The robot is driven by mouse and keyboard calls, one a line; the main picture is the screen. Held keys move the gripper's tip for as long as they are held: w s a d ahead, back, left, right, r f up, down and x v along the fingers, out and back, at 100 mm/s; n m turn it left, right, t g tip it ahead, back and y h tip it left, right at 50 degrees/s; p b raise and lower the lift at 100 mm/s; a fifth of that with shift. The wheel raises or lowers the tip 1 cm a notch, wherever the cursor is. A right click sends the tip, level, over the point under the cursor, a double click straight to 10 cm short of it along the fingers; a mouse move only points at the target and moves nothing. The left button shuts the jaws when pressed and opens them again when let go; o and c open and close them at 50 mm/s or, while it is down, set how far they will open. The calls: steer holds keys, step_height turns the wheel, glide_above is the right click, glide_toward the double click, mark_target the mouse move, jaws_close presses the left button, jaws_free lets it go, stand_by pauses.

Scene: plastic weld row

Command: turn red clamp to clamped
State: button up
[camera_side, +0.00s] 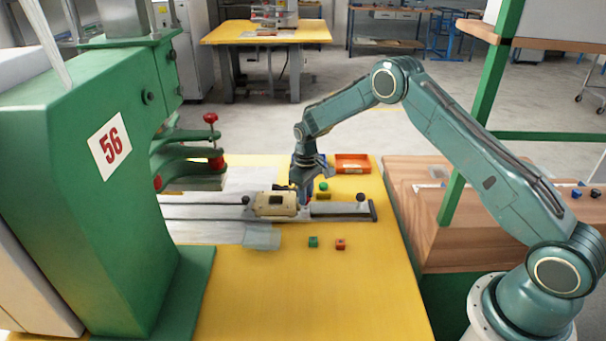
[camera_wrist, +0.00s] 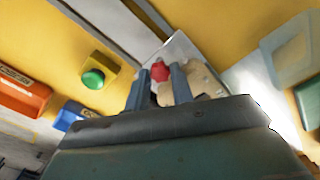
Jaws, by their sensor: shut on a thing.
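The red clamp (camera_wrist: 159,71) shows in the wrist view as a small red knob between my two fingers. My gripper (camera_wrist: 160,85) is shut on it, and the fingers hide its lower part. In the side view my gripper (camera_side: 305,199) points down at the right end of a beige carriage (camera_side: 274,204) on a rail. The clamp is hard to make out there, so I cannot tell its turn angle. The carriage's beige body (camera_wrist: 208,84) lies just right of the fingers in the wrist view.
A green button (camera_side: 323,186) on a yellow box and an orange bin (camera_side: 352,164) stand behind my gripper. The green press (camera_side: 85,190) fills the left. The front yellow tabletop is clear.

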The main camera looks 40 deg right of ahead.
steer(key=shift+n, duration=0.3)
steer(key=n, duration=0.3)
steer(key=shift+n, duration=0.3)
steer(key=n, duration=0.4)
steer(key=shift+n, duration=0.3)
steer(key=n, duration=0.9)
steer(key=o, duration=1)
